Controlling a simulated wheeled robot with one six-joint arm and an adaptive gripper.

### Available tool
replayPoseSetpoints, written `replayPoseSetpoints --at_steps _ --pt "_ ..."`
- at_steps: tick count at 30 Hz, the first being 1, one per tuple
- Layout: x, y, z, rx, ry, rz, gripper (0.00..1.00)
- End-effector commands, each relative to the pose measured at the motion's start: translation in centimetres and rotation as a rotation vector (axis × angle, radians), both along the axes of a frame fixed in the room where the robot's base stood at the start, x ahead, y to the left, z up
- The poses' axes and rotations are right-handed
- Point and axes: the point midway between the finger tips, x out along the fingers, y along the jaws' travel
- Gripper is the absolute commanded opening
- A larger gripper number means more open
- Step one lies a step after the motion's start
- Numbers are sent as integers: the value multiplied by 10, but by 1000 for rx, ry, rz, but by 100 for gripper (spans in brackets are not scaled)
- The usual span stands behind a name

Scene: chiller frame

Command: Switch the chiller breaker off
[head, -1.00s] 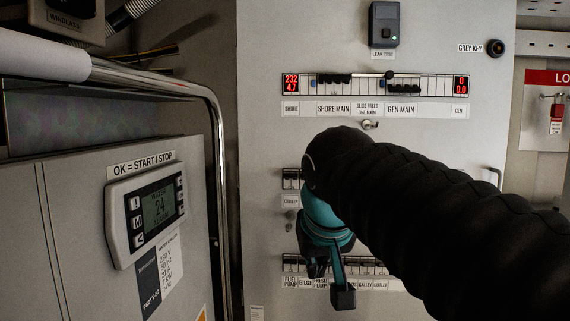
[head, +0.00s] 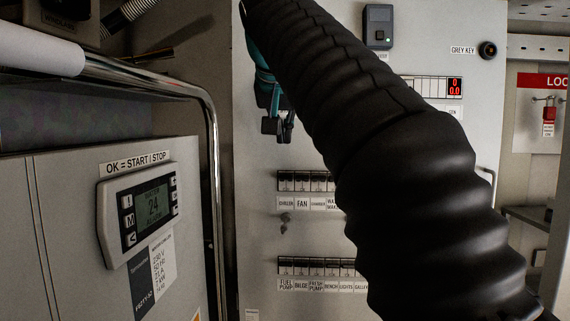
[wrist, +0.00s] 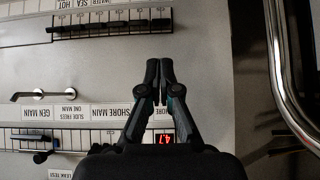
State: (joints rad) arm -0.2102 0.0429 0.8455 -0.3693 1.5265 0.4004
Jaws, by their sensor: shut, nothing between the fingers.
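The chiller breaker (head: 286,181) is the leftmost switch of the upper breaker row in the head view, above the "CHILLER" label (head: 286,203). Its lever is too small and dark to read for position. In the wrist view the picture is upside down, and the chiller breaker (wrist: 163,23) is at the right end of the row at the top. My gripper (head: 279,128) is above that breaker in the head view, pointing down, apart from it. In the wrist view my gripper (wrist: 160,70) has its fingertips together, with nothing between them.
A lower breaker row (head: 315,267) lies below. A key or knob (head: 284,220) sits between the rows. A metal rail (head: 213,180) and the chiller control box (head: 140,213) stand at left.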

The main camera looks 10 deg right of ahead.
Motion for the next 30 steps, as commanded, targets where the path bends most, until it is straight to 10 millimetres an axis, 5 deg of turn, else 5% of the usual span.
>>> replayPoseSetpoints --at_steps 10,30 --pt "7 -2 -9 0 1 1 0" --pt "67 -22 -69 0 1 1 0"
